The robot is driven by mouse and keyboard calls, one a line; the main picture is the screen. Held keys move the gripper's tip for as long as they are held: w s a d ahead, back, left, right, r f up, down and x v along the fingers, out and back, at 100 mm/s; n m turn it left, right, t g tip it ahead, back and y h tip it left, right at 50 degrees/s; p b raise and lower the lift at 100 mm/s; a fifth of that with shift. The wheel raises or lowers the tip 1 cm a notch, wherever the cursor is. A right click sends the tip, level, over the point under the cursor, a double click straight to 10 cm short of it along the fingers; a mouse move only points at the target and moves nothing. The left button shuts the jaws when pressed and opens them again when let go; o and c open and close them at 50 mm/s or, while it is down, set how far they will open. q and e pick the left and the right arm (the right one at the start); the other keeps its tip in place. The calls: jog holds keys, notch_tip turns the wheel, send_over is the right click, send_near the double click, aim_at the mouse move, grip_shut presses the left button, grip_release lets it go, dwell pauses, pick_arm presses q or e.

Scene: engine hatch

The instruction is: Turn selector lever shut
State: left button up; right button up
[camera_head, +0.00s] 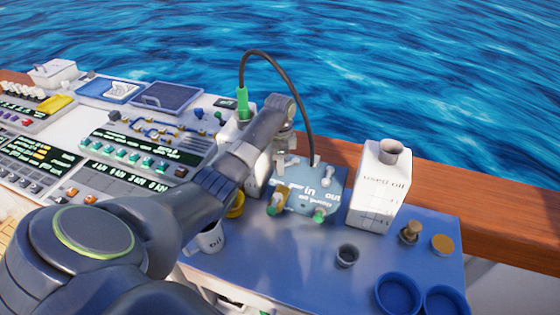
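A grey-blue panel (312,190) with printed lettering stands on the blue bench top and carries several small fittings. A tan lever-like handle (277,201) sits at its left front, and a green-tipped fitting (319,214) is at its front edge. I cannot tell for sure which fitting is the selector lever. My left arm reaches in from the left, and my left gripper (284,166) points down at the panel's back left, above and behind the tan handle. Its fingers are small and partly merged with the fittings, so their opening and any contact are unclear. My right gripper is out of view.
A black hose arches from a green connector (242,102) down to the panel. A white oil carton (379,184) stands right of the panel. A white mug (207,240), a dark cup (346,256) and blue bowls (398,294) are in front. A switch console (140,150) lies left.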

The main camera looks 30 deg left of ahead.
aim_at(290, 175)
pick_arm(q)
jog(key=c, duration=0.9)
jog(key=shift+s+d+r+n+p, duration=0.1)
jog(key=shift+d+r+n+p, duration=0.25)
jog(key=shift+p, duration=0.5)
grip_shut()
jog(key=shift+o, duration=0.2)
grip_release()
jog(key=n+p, duration=0.2)
jog(key=d+n+p, duration=0.1)
jog(key=p, duration=0.2)
jog(key=shift+s+d+n, duration=0.2)
jog(key=shift+s+n, duration=0.1)
jog(key=shift+n, duration=0.05)
jog(key=shift+d+f+n+p, duration=0.1)
jog(key=shift+d+n+p, duration=0.45)
jog(key=shift+n+p, duration=0.55)
jog(key=shift+w+d+f+n+p, duration=0.1)
jog(key=shift+d+n+p, duration=0.2)
jog(key=shift+n, duration=0.25)
jog(key=shift+d+f+n+p, duration=0.15)
jog(key=shift+n+p, duration=0.2)
jog(key=shift+n, duration=0.2)
grip_shut()
jog(key=shift+r, duration=0.1)
jog(key=o, duration=1)
grip_release()
